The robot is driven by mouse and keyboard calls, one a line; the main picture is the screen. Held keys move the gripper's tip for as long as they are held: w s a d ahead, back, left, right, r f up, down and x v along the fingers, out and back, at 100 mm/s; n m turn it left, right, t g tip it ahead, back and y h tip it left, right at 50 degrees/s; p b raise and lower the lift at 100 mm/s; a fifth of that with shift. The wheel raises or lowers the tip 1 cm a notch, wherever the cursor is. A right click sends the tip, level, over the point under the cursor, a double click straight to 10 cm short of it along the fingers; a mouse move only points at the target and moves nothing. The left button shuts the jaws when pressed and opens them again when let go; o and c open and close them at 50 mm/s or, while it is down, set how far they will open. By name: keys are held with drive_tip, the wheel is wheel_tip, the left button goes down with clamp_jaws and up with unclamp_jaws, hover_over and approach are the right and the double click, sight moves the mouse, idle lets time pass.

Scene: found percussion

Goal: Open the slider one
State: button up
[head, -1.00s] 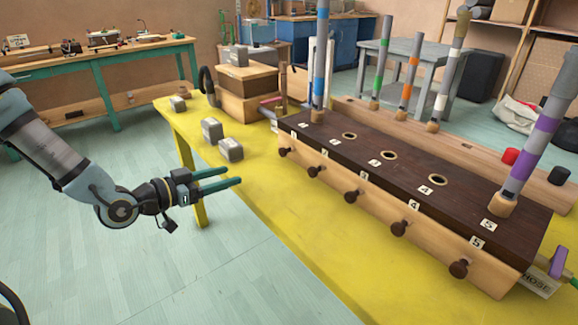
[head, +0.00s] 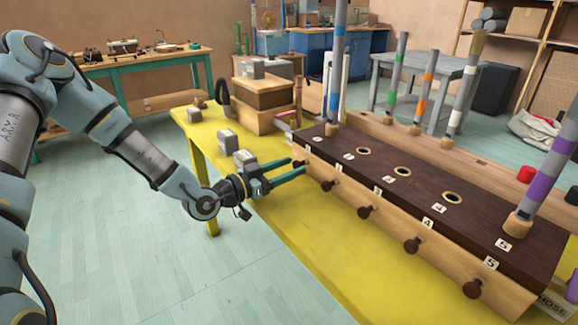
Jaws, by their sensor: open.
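A long box (head: 440,262) with a dark top (head: 420,190) stands on the yellow table, with a row of dark round knobs and number labels along its light wooden front. The slider one knob (head: 298,163) is the farthest left, below the top's label 1. My gripper (head: 299,166) is open, its two green fingers pointing right at the box's far left end. The fingertips are at this knob, which shows between them; I cannot tell whether they touch it. The slider's front looks flush with the box, though the fingers partly hide it.
The slider two knob (head: 327,185) is close to my lower finger. A blue-banded tube (head: 337,75) stands at the box's left end, a purple-banded one (head: 545,170) at the right. Grey blocks (head: 228,142) sit behind my gripper. The yellow tabletop (head: 330,245) in front is clear.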

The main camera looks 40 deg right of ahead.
drive_tip(key=shift+d, duration=0.1)
drive_tip(key=shift+c, duration=0.2)
clamp_jaws()
idle(1.2)
